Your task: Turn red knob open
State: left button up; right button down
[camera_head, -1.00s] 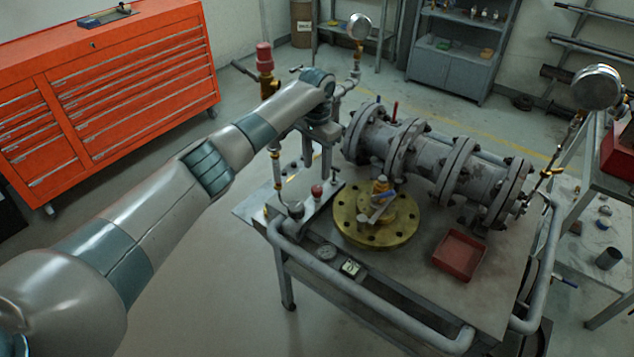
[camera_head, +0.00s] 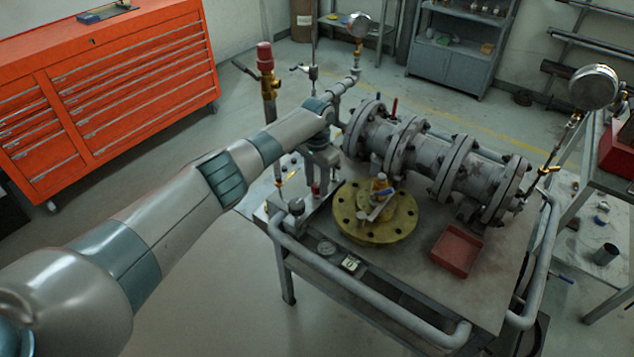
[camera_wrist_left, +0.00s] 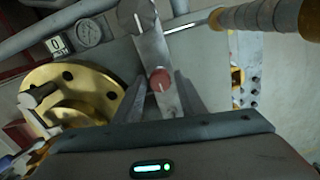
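A small round red knob (camera_head: 315,188) stands on a metal plate at the left side of the bench, partly hidden by my left gripper in the head view. In the left wrist view the red knob (camera_wrist_left: 160,80) shows as a disc with a pale line on its face. My left gripper (camera_head: 318,174) points down just above it. In the wrist view the two fingers of my left gripper (camera_wrist_left: 160,98) are apart, one on each side of the knob. I cannot tell whether they touch it. My right gripper is in neither view.
A brass flange (camera_head: 345,222) lies just right of the knob, with grey flanged pipework (camera_head: 420,157) behind. A red tray (camera_head: 457,250) sits at the bench's right. A red-capped valve (camera_head: 265,57) rises at the back. Tubular rails (camera_head: 370,300) edge the bench.

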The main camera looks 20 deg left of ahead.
pick_arm(q)
jog(key=c, duration=0.7)
jog(key=shift+n+p, duration=0.3)
jog(key=n+p, duration=0.2)
jog(key=n, duration=0.1)
jog(key=shift+d+r, duration=0.1)
jog(key=shift+r, duration=0.05)
jog(key=n+p, duration=0.2)
jog(key=n, duration=0.2)
jog(key=shift+n, duration=0.4)
jog(key=n+p, duration=0.1)
jog(key=n, duration=0.3)
jog(key=shift+n, duration=0.3)
jog(key=n+p, duration=0.1)
jog(key=n, duration=0.4)
jog(key=shift+w, duration=0.15)
